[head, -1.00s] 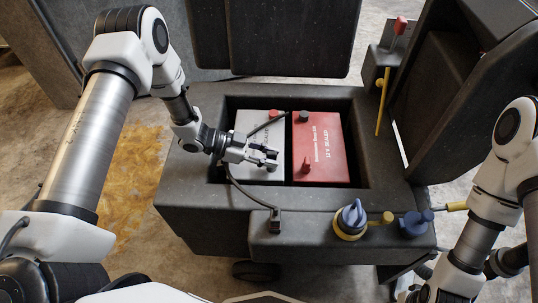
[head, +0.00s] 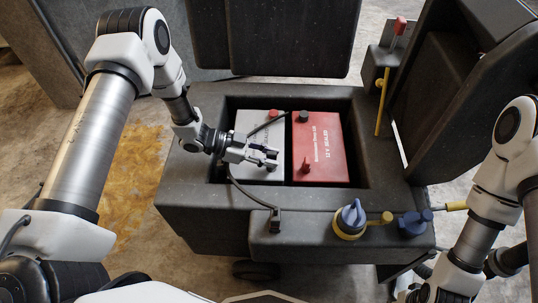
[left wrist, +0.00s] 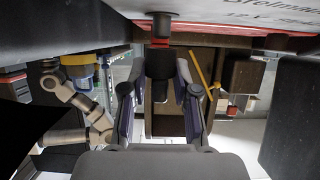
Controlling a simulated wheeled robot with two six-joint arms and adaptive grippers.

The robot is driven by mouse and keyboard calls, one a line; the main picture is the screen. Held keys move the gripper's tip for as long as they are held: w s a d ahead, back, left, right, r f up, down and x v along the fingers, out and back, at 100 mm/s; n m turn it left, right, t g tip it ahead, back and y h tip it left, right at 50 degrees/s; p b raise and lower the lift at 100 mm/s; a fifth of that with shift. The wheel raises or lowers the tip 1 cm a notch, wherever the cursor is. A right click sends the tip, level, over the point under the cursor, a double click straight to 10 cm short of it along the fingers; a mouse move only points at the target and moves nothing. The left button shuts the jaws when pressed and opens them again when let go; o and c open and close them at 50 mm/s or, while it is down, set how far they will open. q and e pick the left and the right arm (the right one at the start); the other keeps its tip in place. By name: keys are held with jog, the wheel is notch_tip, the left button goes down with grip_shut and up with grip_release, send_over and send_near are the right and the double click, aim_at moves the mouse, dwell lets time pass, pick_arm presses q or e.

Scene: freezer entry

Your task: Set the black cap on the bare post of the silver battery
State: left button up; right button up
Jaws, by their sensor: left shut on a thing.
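The silver battery (head: 248,124) sits in the left half of the dark bay, with a red cap (head: 273,114) at its far end. My left gripper (head: 271,158) is over its near end, pointing right, with its fingers close above the top. In the left wrist view the fingers are shut on the black cap (left wrist: 159,63). A dark post-like piece (left wrist: 162,22) shows just above the cap there, under the battery's pale face. The gripper hides the near post in the head view, and I cannot tell whether the cap touches it. My right gripper is not clearly seen.
The red battery (head: 322,140) stands close on the right, with a black cap (head: 304,117) and a red cap (head: 307,164). A black cable crosses the silver battery. A blue-and-yellow connector (head: 351,219) and a blue plug (head: 413,223) lie on the front ledge.

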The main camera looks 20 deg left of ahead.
aim_at(269, 153)
pick_arm(q)
jog(key=shift+f+b, duration=0.35)
jog(key=shift+f, duration=0.1)
jog(key=shift+r, duration=0.1)
jog(key=shift+r+p, duration=0.4)
jog(key=shift+p, duration=0.1)
jog(key=o, duration=1)
notch_tip(269, 153, up, 10)
jog(key=shift+f, duration=0.1)
jog(key=shift+s, duration=0.1)
dwell(0.5)
